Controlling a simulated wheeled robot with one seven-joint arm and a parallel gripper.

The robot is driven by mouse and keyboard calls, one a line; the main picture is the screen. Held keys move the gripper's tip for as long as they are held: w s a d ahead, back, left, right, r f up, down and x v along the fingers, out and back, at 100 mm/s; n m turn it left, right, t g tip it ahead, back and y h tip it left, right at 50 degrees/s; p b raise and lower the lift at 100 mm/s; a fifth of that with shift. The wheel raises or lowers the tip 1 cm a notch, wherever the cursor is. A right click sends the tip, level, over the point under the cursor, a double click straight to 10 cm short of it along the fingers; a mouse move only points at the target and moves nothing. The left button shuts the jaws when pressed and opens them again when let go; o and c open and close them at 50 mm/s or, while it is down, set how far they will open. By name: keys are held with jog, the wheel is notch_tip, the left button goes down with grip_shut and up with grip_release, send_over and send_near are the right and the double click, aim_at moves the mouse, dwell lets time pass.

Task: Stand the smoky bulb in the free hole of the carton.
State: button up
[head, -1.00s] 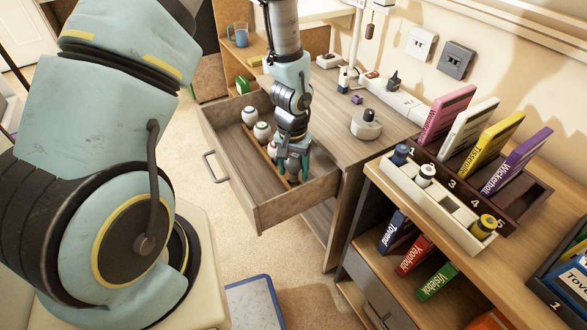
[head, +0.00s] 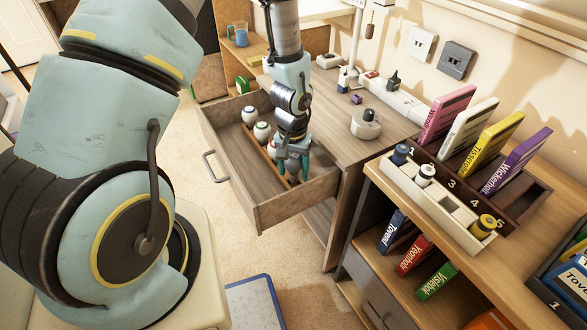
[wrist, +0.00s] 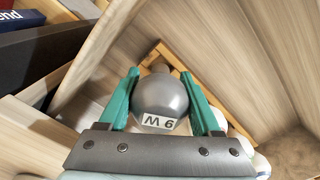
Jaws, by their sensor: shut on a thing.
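The smoky bulb (wrist: 160,96) is a grey, shiny globe with a white label, in the middle of the wrist view. My gripper (wrist: 160,74) is shut on it, with one teal finger on each side. In the head view my gripper (head: 293,170) points down into the open drawer, at the near end of the carton. The carton (head: 250,136) is a narrow wooden strip lying in the drawer, with white bulbs (head: 262,131) standing in its far part. In the wrist view the carton (wrist: 182,63) shows behind the bulb. The free hole and the bulb's lower end are hidden.
The drawer (head: 285,212) has raised walls close around my gripper. The desk top (head: 335,130) beside it carries a round grey-lidded jar (head: 366,124) and a power strip (head: 398,100). A shelf with racks of books and small bottles stands at the right.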

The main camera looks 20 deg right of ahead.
aim_at(293, 156)
jog(key=shift+f+b, duration=0.85)
jog(key=shift+f, duration=0.4)
jog(key=o, duration=1.5)
jog(key=shift+c, duration=0.2)
jog(key=shift+r, duration=0.1)
notch_tip(293, 156, up, 11)
jog(key=shift+f+p, duration=0.1)
jog(key=shift+p, duration=0.2)
jog(key=w+a+r+n+t+p, duration=0.1)
jog(key=a+r+n+p, duration=0.5)
jog(key=a+r, duration=1.7)
jog(key=a+p, duration=0.2)
jog(key=p, duration=0.1)
jog(key=shift+w+r+n+t, duration=0.2)
jog(key=shift+n+t, duration=0.2)
